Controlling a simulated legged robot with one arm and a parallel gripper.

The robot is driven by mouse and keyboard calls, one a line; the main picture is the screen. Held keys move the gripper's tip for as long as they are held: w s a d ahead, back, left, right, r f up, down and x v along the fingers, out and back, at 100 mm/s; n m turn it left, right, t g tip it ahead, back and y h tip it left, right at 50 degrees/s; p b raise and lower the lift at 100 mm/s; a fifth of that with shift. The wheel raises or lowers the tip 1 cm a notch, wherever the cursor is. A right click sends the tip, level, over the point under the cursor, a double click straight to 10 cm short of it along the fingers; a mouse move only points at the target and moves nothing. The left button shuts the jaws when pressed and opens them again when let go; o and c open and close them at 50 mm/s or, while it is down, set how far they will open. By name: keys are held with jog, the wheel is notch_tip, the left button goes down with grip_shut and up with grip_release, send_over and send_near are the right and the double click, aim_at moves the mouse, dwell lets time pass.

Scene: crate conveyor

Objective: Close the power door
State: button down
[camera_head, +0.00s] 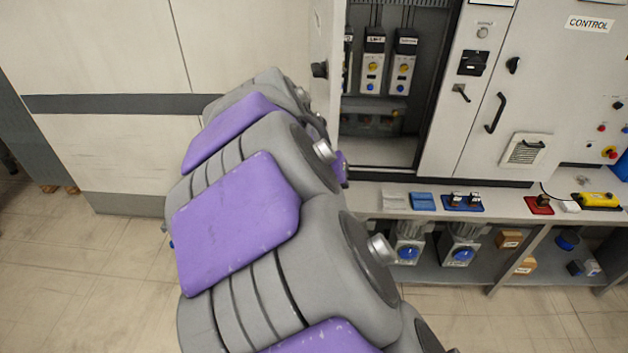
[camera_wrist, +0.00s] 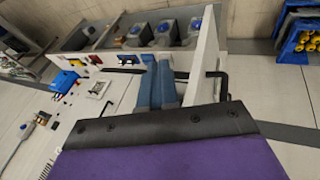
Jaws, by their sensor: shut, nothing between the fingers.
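The power door (camera_head: 326,50) is a white cabinet door that stands open, seen nearly edge-on in the head view at the left of the open cabinet bay. A black handle (camera_head: 320,70) is on its left side. In the wrist view a white upright panel (camera_wrist: 205,50), which looks like this door, stands just right of my gripper (camera_wrist: 158,68), with a black handle (camera_wrist: 217,83) on its far side. My gripper's two blue-grey fingers are together and empty. I cannot tell whether they touch the panel. In the head view my arm hides the gripper and the door's lower part.
The open bay (camera_head: 385,130) shows breaker modules inside. Right of it is the closed control cabinet (camera_head: 545,85) with handles and buttons. A grey bench (camera_head: 520,208) with several small parts runs below. The floor (camera_head: 90,275) at the left is clear. Blue crates (camera_wrist: 300,35) stand at the wrist view's upper right.

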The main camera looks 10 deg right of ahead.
jog(key=w+a+n+t+h+p, duration=0.1)
jog(key=w+a+t+p, duration=0.15)
jog(key=w+a, duration=0.75)
jog(key=w+d+f+b, duration=0.2)
jog(key=d+f, duration=0.6)
jog(key=d, duration=0.1)
jog(key=shift+w+d, duration=0.15)
jog(key=shift+d, duration=0.1)
jog(key=shift+d, duration=0.1)
